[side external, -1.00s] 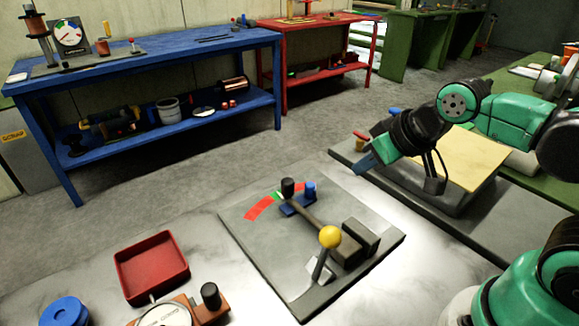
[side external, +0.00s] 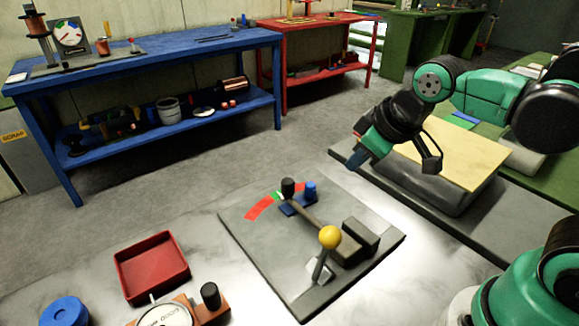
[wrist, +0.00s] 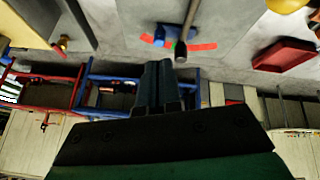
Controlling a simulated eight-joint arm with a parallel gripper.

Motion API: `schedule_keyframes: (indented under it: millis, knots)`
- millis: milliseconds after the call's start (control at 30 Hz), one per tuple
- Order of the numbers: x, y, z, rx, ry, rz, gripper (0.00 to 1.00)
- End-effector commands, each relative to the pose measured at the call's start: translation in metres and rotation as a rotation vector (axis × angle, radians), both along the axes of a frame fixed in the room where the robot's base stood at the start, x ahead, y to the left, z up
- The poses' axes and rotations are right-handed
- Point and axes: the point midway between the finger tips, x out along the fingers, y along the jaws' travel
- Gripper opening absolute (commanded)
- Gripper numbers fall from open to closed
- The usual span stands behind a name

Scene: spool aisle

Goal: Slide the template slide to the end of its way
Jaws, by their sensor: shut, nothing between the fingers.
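No part is plainly marked as the template slide, so I cannot tell which it is. In the side view, a grey plate (side external: 258,238) carries a lever bar with a black knob (side external: 288,186), a blue piece with a blue knob (side external: 310,190), and a yellow ball (side external: 330,237) on a stalk. The black knob (wrist: 181,52) and blue knob (wrist: 159,34) also show in the wrist view. My gripper (side external: 356,163) is shut and empty, in the air beyond the plate's right rear edge. Its blue fingers (wrist: 158,80) are together in the wrist view, apart from the knobs.
Red and green marks (side external: 262,207) lie beside the black knob. A dark block (side external: 360,237) stands on the plate. A tan board (side external: 462,155) on a dark base is right of my gripper. A red tray (side external: 151,267) and a dial gauge (side external: 168,315) are front left.

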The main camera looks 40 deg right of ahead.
Motion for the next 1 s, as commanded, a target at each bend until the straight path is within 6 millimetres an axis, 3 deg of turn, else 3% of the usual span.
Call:
schedule_keyframes:
  millis: [267, 600, 800, 1000]
  knots:
    - [0.037, 0.022, 0.005, -0.372, 0.247, 0.582, 0.0]
    - [0.074, 0.055, -0.012, -0.679, 0.539, 1.212, 0.0]
    - [0.081, 0.064, -0.02, -0.739, 0.621, 1.374, 0.0]
    - [0.082, 0.065, -0.021, -0.747, 0.634, 1.399, 0.0]
